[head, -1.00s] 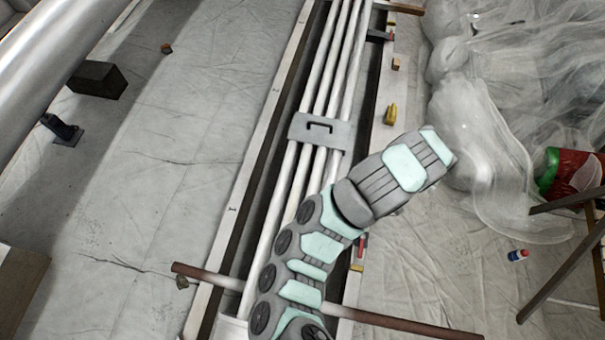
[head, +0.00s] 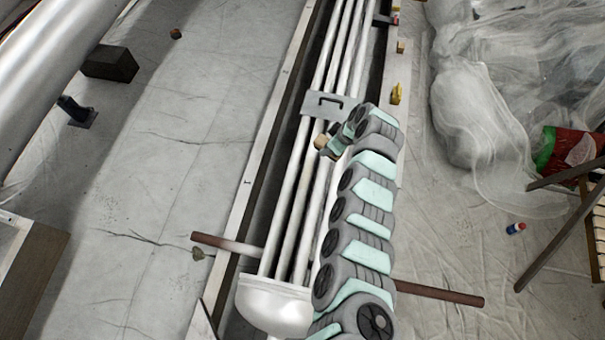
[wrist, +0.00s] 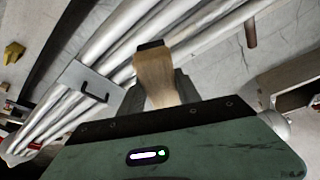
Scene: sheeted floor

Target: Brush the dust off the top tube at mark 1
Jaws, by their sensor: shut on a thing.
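Several long pale tubes (head: 296,200) run side by side from the white rounded end piece (head: 275,304) towards the back, under a grey clamp plate (head: 322,103) with a dark handle. My gripper (head: 329,146) is just in front of the plate, over the right side of the tubes. It is shut on a tan wooden piece that looks like a brush handle (wrist: 156,75). I cannot see bristles or tell whether it touches a tube. Small dark marks (head: 247,182) show on the left rail; I cannot read them. Dust cannot be made out. The clamp plate also shows in the wrist view (wrist: 88,82).
A brown rod (head: 228,244) crosses beneath the tubes. A yellow object (head: 396,94) stands on the right rail. Clear plastic sheeting (head: 480,100) and a red and green container (head: 562,150) lie right.

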